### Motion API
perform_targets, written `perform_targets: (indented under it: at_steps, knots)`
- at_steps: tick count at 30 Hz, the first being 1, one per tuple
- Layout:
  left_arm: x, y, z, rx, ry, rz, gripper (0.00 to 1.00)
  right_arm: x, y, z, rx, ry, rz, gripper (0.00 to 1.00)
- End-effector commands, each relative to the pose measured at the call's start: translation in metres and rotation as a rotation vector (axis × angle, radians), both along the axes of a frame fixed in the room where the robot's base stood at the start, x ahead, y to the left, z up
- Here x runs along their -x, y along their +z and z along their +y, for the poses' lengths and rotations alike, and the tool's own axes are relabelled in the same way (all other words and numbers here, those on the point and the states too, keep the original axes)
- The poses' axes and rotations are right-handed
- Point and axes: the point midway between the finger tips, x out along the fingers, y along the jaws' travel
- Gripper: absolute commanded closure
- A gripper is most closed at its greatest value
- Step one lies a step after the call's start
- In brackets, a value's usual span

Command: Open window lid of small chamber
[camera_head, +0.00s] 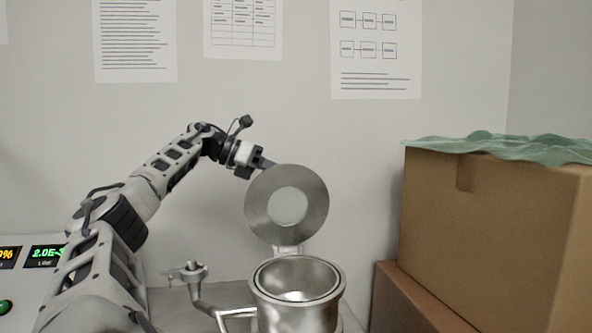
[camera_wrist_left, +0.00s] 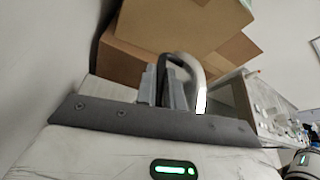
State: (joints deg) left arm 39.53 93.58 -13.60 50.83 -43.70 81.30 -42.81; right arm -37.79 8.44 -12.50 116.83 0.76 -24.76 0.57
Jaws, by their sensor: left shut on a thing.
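The small chamber (camera_head: 296,314) is a shiny metal cylinder at the lower middle of the head view, with its round mouth uncovered. Its round window lid (camera_head: 258,207), a metal ring around a pale window (camera_head: 287,206), stands raised and nearly upright above the chamber's back edge, at the hinge (camera_head: 287,250). My left gripper (camera_head: 266,163) is at the top left of the lid, its tips partly hidden. My right gripper is not in view.
A metal pipe with a valve (camera_head: 190,272) stands left of the chamber. Cardboard boxes (camera_head: 480,225) are stacked on the right, with a green sheet (camera_head: 500,146) on top. A panel with lit displays (camera_head: 45,254) is at the far left. A wall stands close behind.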

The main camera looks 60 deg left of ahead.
Motion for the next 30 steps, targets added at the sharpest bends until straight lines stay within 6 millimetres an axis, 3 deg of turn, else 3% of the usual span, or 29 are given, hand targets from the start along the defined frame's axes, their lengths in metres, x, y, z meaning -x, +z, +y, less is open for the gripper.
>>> perform_targets:
  at_steps: [14,15,16,30]
  knots:
    - [0.0005,-0.0050,0.0039,-0.002,0.003,0.008,1.00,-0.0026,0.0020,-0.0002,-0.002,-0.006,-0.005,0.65]
    - [0.0004,-0.0052,0.0038,-0.002,0.002,0.009,0.85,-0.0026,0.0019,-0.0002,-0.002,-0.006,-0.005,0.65]
    - [0.0004,-0.0052,0.0038,-0.002,0.002,0.009,0.81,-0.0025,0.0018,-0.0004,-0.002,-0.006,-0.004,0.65]
    - [0.0037,-0.0026,0.0056,-0.002,0.005,0.007,0.81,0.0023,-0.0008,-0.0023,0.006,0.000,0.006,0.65]
